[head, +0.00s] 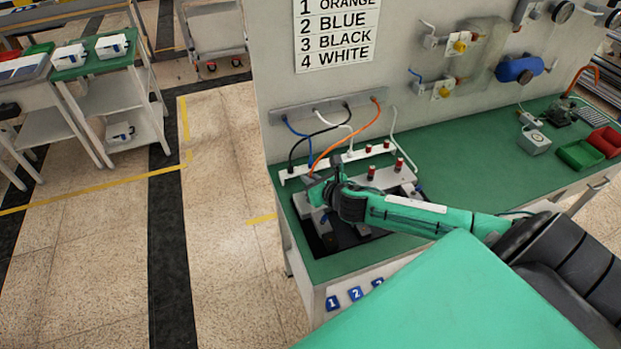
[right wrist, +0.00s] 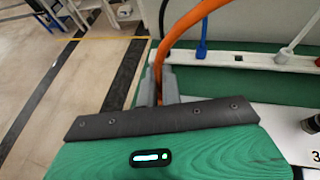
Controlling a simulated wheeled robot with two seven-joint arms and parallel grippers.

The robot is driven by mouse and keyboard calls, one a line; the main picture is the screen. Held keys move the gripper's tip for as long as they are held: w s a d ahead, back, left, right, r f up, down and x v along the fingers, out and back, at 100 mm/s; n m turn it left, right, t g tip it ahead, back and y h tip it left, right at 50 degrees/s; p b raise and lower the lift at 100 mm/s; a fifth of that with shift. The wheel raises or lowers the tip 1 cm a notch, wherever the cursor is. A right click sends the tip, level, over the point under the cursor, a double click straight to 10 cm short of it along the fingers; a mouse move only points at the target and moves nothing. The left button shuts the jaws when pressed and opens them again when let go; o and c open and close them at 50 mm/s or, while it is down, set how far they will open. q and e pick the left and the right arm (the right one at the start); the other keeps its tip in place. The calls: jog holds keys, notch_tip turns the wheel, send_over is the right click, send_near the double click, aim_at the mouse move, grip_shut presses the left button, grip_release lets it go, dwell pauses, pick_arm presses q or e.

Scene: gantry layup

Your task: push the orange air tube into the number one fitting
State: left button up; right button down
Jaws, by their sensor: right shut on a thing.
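The orange air tube (head: 345,140) arches down from the wall bracket to my right gripper (head: 318,188) above the green bench. In the right wrist view the orange tube (right wrist: 183,22) runs down between the fingers of the right gripper (right wrist: 160,85), which is shut on it. The tube's lower end is hidden behind the gripper body. Grey fitting blocks (head: 322,222) sit under and around the gripper. The number one fitting cannot be picked out; a "3" shows on a white plate (right wrist: 305,142) at the right wrist view's right edge. My left gripper is not in view.
A white rail (head: 340,160) behind the gripper holds the blue, black and white tube ends. Red-capped parts (head: 371,172) stand nearby. A sign (head: 336,35) lists 1 orange, 2 blue, 3 black, 4 white. Open floor (head: 225,230) lies left of the bench.

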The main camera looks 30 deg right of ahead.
jog(key=shift+f, duration=0.35)
jog(key=c, duration=1.5)
grip_release()
jog(key=shift+s, duration=0.15)
jog(key=b+v, duration=0.3)
jog(key=v, duration=1)
jog(key=shift+s+r, duration=0.2)
